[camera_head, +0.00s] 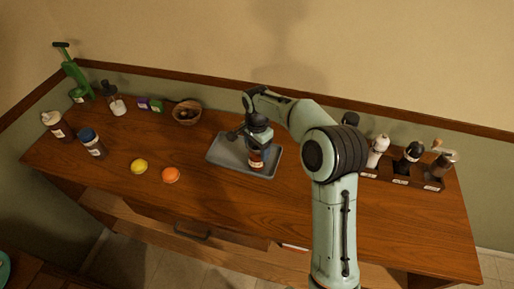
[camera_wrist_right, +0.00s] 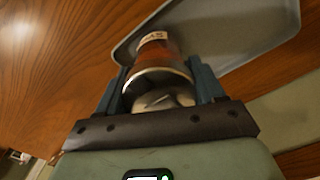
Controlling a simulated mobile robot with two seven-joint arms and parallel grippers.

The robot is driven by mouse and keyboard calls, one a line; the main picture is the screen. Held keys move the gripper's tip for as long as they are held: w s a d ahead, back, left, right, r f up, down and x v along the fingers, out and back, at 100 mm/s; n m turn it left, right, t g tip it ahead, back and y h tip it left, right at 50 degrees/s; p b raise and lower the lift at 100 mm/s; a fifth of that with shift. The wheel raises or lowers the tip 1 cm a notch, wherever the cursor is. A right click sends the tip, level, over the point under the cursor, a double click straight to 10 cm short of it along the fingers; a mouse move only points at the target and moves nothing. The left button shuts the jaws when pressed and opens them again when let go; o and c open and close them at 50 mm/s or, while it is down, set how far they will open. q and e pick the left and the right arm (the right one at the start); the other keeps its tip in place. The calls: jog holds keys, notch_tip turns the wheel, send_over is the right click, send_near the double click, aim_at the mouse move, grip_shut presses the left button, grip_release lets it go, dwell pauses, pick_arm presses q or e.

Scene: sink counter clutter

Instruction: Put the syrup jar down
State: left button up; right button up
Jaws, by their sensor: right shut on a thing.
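The syrup jar (camera_head: 256,160) is a small amber-brown jar with a pale label. My right gripper (camera_head: 257,143) is shut on it from above, over the grey tray (camera_head: 221,154). In the right wrist view the jar (camera_wrist_right: 157,60) sits between the two fingers of the gripper (camera_wrist_right: 162,88), its label partly turned away. The tray (camera_wrist_right: 262,22) shows behind it there. I cannot tell whether the jar's base touches the tray. My left gripper is not in view.
A yellow lemon (camera_head: 139,166) and an orange (camera_head: 171,174) lie left of the tray. Bottles (camera_head: 92,143) stand at the far left, and a wooden bowl (camera_head: 186,113) behind. Several shakers stand in a rack (camera_head: 402,169) at right. The front middle counter is clear.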

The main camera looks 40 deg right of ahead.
jog(key=shift+f, duration=0.1)
jog(key=o, duration=1.3)
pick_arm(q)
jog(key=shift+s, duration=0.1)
pick_arm(e)
jog(key=shift+o, duration=0.2)
notch_tip(320, 180, up, 12)
jog(key=shift+r+p, duration=0.15)
jog(key=shift+p, duration=0.7)
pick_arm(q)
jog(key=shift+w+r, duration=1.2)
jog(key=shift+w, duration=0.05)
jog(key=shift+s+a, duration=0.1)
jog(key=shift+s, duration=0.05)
